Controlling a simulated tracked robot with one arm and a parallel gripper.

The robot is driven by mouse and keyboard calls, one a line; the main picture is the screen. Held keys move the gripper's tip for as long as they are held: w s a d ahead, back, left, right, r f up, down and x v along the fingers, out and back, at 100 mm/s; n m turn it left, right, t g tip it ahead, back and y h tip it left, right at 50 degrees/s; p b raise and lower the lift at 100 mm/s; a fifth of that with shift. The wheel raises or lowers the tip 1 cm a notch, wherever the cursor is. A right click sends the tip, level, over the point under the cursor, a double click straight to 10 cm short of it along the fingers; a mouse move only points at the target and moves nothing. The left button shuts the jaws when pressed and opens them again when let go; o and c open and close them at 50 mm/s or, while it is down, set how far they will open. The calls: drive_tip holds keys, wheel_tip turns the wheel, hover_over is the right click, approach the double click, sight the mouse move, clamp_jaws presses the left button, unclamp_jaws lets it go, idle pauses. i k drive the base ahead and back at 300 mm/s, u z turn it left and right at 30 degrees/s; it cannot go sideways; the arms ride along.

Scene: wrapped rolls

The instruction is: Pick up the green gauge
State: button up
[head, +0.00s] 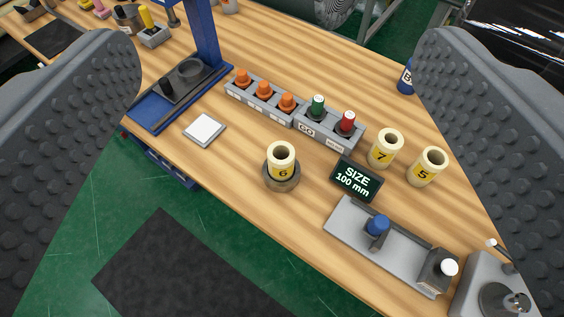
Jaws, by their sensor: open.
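The green gauge (318,107) stands upright in a grey rack (297,123) near the middle of the bench, between an orange gauge and a red one. Its slot carries a label that looks like "GO". My gripper (280,160) is open and empty, with one dark ridged finger at the left edge and the other at the right edge. The green gauge lies in the gap between the fingers as seen from here, beyond them and apart from both.
Several orange gauges (265,90) and a red gauge (347,123) share the rack. Cream rolls (385,149) stand in front and to the right; roll 6 (281,160) sits in a round holder. A size display (356,180), a blue-knobbed fixture (377,226) and a blue press stand (205,35) are nearby.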

sight(316, 112)
drive_tip(key=z, duration=2.45)
drive_tip(key=k, duration=1.3)
drive_tip(key=u, duration=1.3)
drive_tip(key=i, duration=1.35)
